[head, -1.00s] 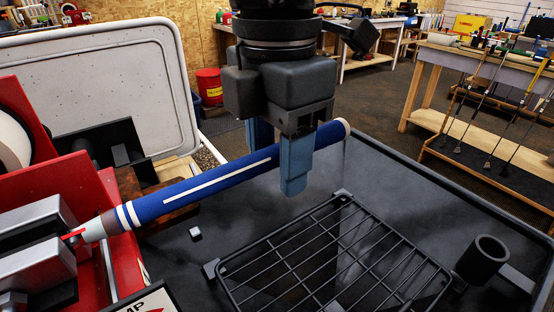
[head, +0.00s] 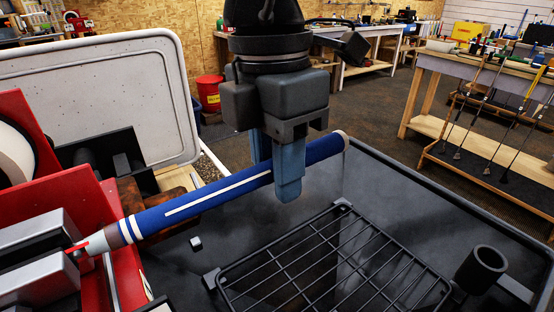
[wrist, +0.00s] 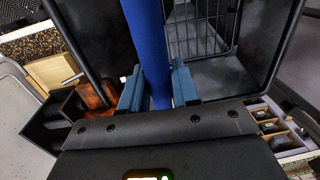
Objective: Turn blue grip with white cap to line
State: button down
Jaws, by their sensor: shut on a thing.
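The blue grip (head: 218,195) runs from the clamp at lower left up to the right, with a long white line along its side and white bands near its lower end. Its pale end cap (head: 344,140) shows at the far right end. My gripper (head: 274,172) is shut around the grip near the capped end, one finger on each side. In the wrist view the blue grip (wrist: 146,45) passes between the two blue fingers; no white line shows there. A red mark (head: 78,247) shows at the silver clamp (head: 35,255), by the grip's lower end.
A black wire rack (head: 335,260) lies in the dark tray below the grip. A black cup (head: 482,268) stands at the right. A small white cube (head: 196,243) lies under the grip. A pale panel (head: 100,75) stands behind at left.

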jog(key=shift+g+h+p, duration=1.4)
jog(key=shift+g+p, duration=0.55)
jog(key=shift+g, duration=0.05)
jog(key=c, duration=0.8)
grip_release()
jog(key=shift+o, duration=0.2)
